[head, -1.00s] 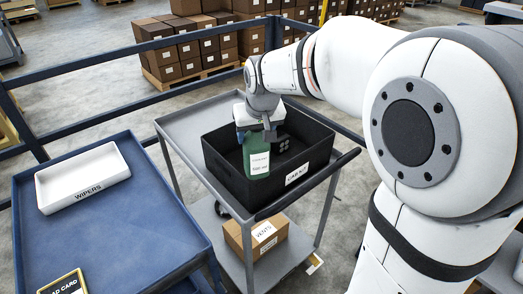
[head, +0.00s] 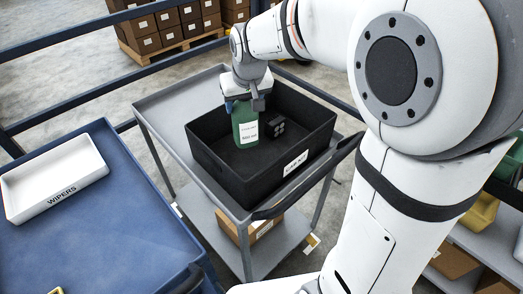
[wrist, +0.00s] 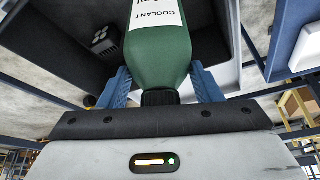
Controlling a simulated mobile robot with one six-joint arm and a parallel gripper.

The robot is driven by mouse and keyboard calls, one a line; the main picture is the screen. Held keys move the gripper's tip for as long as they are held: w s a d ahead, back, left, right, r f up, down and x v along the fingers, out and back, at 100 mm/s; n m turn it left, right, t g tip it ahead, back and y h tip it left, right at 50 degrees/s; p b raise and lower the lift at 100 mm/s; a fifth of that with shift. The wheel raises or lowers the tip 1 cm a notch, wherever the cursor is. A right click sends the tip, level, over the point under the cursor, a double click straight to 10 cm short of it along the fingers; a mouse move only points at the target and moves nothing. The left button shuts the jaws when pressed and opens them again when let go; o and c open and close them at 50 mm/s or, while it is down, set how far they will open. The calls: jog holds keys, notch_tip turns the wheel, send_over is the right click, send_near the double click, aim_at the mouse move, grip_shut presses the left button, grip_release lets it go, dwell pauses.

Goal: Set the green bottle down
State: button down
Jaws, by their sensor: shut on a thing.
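The green bottle (head: 246,128), with a white label reading COOLANT, is upright in my gripper (head: 246,101). In the wrist view the blue fingers (wrist: 160,82) close on both sides of the green bottle (wrist: 162,58), just below its black cap. In the head view the bottle shows against the inside of the black CAB KIT bin (head: 236,180), toward its back left. I cannot tell whether its base touches the bin floor.
The bin stands on a grey trolley (head: 168,108). A small dark block with grey dots (head: 277,128) lies in the bin, right of the bottle. A white WIPERS tray (head: 52,178) sits on the blue table (head: 110,235) at left. A carton (head: 262,228) is on the lower shelf.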

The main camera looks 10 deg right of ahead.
aim_at(246, 142)
notch_tip(246, 142, down, 4)
jog(key=shift+w+r+b, duration=0.15)
jog(key=shift+b, duration=0.4)
notch_tip(246, 142, down, 11)
jog(key=shift+r, duration=0.2)
jog(key=shift+f, duration=0.25)
jog(key=shift+c, duration=2.2)
grip_release()
jog(key=shift+r, duration=0.1)
